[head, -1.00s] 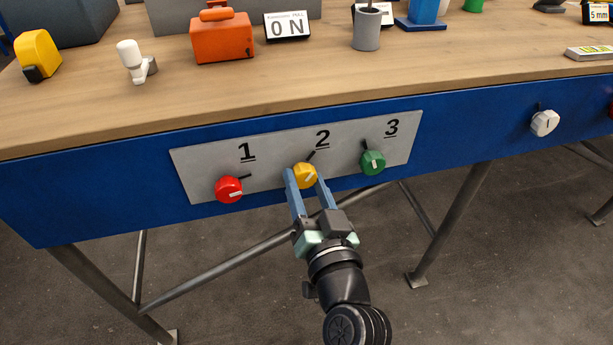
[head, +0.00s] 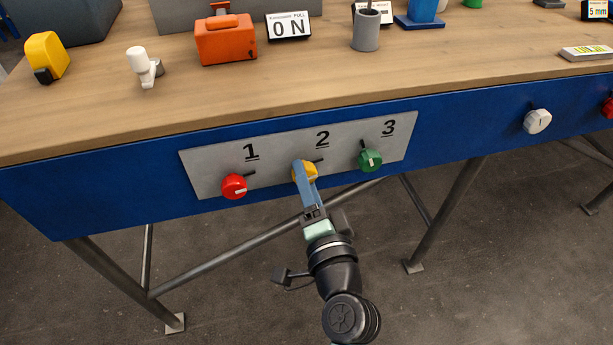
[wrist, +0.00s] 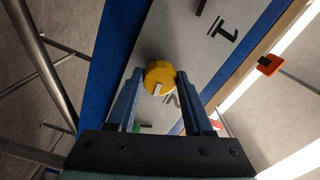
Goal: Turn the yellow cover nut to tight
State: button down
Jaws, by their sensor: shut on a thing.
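The yellow cover nut (head: 311,171) sits on the grey panel (head: 215,157) under the number 2, with a dark mark on the panel beside it. In the wrist view the yellow nut (wrist: 158,75) shows a white pointer line on its face and lies between the two blue fingers. My gripper (head: 304,175) is shut on the nut, with the fingers turned so that one hides most of the other in the head view. My gripper also shows in the wrist view (wrist: 158,88). Part of the nut is hidden behind a finger in the head view.
A red knob (head: 234,186) under 1 and a green knob (head: 370,160) under 3 sit close on either side on the panel. A white knob (head: 537,121) is farther right on the blue table front. The space in front of the panel is clear.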

jog(key=shift+m, duration=0.3)
jog(key=shift+c, duration=1.5)
grip_release()
jog(key=b+v, duration=0.1)
jog(key=v, duration=1.2)
